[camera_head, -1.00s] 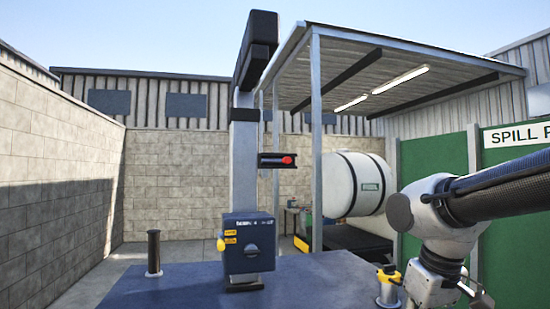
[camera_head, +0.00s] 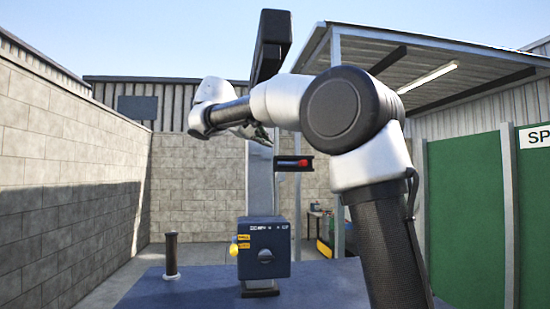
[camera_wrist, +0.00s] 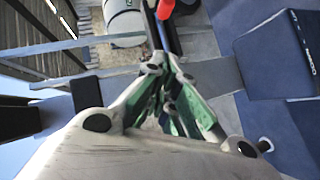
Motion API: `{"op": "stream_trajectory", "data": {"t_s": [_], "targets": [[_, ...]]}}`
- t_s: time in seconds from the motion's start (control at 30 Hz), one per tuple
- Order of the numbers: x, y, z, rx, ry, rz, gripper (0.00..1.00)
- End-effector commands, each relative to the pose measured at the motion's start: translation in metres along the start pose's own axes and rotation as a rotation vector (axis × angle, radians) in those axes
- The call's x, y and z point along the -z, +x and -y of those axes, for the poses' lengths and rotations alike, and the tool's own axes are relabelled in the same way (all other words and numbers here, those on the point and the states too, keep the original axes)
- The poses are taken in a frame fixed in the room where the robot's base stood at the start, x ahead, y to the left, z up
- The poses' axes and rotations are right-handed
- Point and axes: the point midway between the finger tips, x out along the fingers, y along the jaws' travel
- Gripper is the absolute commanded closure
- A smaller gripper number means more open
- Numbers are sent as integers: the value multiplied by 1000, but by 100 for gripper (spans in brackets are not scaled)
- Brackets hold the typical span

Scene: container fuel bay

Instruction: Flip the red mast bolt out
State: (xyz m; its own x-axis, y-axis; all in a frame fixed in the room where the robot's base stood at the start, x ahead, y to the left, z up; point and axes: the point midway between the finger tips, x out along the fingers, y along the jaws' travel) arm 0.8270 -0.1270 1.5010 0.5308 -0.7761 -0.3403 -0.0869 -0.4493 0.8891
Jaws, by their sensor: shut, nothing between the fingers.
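The red mast bolt (camera_head: 301,163) sits in a dark bracket (camera_head: 283,168) on the right side of the grey mast (camera_head: 262,190). Its red end also shows at the top of the wrist view (camera_wrist: 166,9). My gripper (camera_head: 264,137) is at the mast, a little above and left of the bolt in the head view, and is partly hidden by my arm. In the wrist view my gripper (camera_wrist: 158,32) is shut and empty, its tips close to the red end in the picture. I cannot tell if they touch.
A blue box with a dark knob (camera_head: 264,249) is at the foot of the mast on the blue deck (camera_head: 195,286). A dark upright post (camera_head: 171,255) stands left. A black beam (camera_head: 270,45) tops the mast. A canopy post (camera_head: 336,100) stands behind my arm.

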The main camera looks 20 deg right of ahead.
Motion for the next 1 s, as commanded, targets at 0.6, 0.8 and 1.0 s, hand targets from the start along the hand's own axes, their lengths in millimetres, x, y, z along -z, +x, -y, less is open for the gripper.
{"op": "stream_trajectory", "data": {"t_s": [0.6,0.8,1.0], "targets": [[-6,15,-7,-31,24,23,100],[-8,55,-8,-31,25,26,100],[-8,98,-9,-30,25,24,100]]}}
